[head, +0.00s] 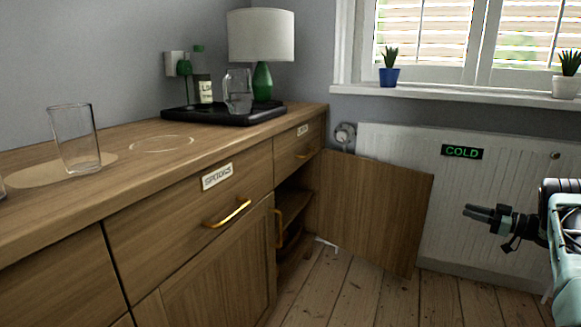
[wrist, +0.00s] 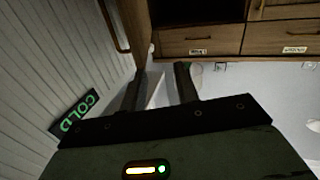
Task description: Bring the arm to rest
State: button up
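My gripper (head: 474,211) is at the right of the head view, in front of the radiator. Its fingers point left toward the open cupboard door (head: 378,208), and it is clear of the counter. In the wrist view the two fingers of my gripper (wrist: 158,82) stand apart with a gap between them, and I see nothing held. A pale patch shows behind the gap; I cannot tell what it is. My arm comes in from the right edge of the head view, and most of it is out of sight.
The wooden sideboard (head: 180,215) fills the left, with a glass (head: 75,138) on top. The radiator (head: 510,225) with a COLD sign stands behind my gripper. Floorboards (head: 350,297) in front are clear.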

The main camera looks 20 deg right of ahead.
jog(key=w+a+r+m+t+h, duration=0.1)
jog(key=w+a+r+m+h, duration=0.1)
jog(key=w+a+r+h, duration=0.35)
jog(key=w+a+r+m+h, duration=0.25)
jog(key=w+r, duration=0.35)
jog(key=w, duration=0.3)
jog(key=a+r+m+g+h, duration=0.2)
jog(key=a+m+g+h, duration=0.15)
jog(key=a, duration=0.85)
jog(key=s+a+f+g+y, duration=0.1)
jog(key=s+a+f+g, duration=0.15)
jog(key=s+a, duration=0.7)
jog(key=s+a+f+n+g+y, duration=0.1)
jog(key=s+a+g, duration=0.3)
jog(key=s+a, duration=0.6)
jog(key=s+a+f+g, duration=0.2)
jog(key=s+a+g, duration=0.1)
jog(key=s+a, duration=0.7)
jog(key=s+a+r+n+g+y+p, duration=0.1)
jog(key=s+a+r+n+g, duration=0.2)
jog(key=s+a+n, duration=0.9)
jog(key=s+a+r+m+p, duration=0.2)
jog(key=r+p, duration=1.7)
jog(key=s+a+r+m+p, duration=0.1)
jog(key=a+r+m+p, duration=0.1)
jog(key=r+p, duration=1.6)
jog(key=shift+s+a+r+g+p, duration=0.35)
jog(key=shift+a+p, duration=0.25)
jog(key=shift+a, duration=0.1)
